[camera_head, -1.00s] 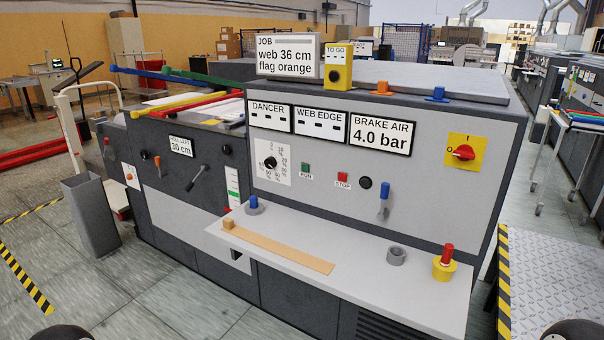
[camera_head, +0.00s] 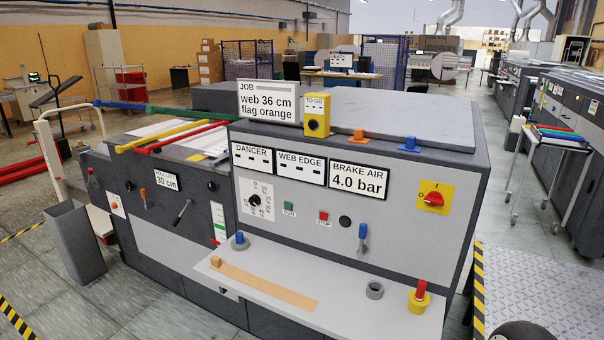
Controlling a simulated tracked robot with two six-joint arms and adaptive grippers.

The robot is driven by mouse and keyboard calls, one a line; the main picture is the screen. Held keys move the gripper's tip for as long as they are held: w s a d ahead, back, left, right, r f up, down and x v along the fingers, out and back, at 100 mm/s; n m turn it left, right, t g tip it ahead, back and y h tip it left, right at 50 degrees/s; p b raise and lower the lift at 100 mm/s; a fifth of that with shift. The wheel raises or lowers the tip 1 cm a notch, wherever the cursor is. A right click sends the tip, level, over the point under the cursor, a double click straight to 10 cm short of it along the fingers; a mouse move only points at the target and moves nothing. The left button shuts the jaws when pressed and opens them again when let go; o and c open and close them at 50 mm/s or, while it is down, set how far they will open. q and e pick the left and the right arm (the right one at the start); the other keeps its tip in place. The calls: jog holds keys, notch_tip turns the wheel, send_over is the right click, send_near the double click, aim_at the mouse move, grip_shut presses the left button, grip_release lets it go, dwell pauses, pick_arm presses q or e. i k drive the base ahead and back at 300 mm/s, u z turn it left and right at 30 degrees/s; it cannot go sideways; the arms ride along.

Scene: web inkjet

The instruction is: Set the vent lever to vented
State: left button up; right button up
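No lever in the camera head view carries a label I can read as vent. A blue-handled lever (camera_head: 362,238) sits on the light front panel, right of a black round button, with its blue handle pointing up. A black lever (camera_head: 182,212) sits slanted on the dark left panel, and a smaller red-tipped lever (camera_head: 92,178) is at that panel's left end. Neither of my grippers shows. Only a dark rounded part, likely mine, shows at the bottom edge on the right.
A grey shelf (camera_head: 345,312) juts out below the panel, with a blue peg (camera_head: 239,239), a grey ring (camera_head: 375,290) and a red-topped yellow piece (camera_head: 420,296). A red rotary switch (camera_head: 433,199) is at the panel's right. A grey bin (camera_head: 75,243) stands left. A tread plate (camera_head: 540,290) lies right.

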aim_at(362, 248)
jog(key=z, duration=1.45)
jog(key=i, duration=0.1)
jog(key=u, duration=2.55)
jog(key=k, duration=0.95)
jog(key=z, duration=0.45)
jog(key=i, duration=1)
jog(key=z, duration=0.05)
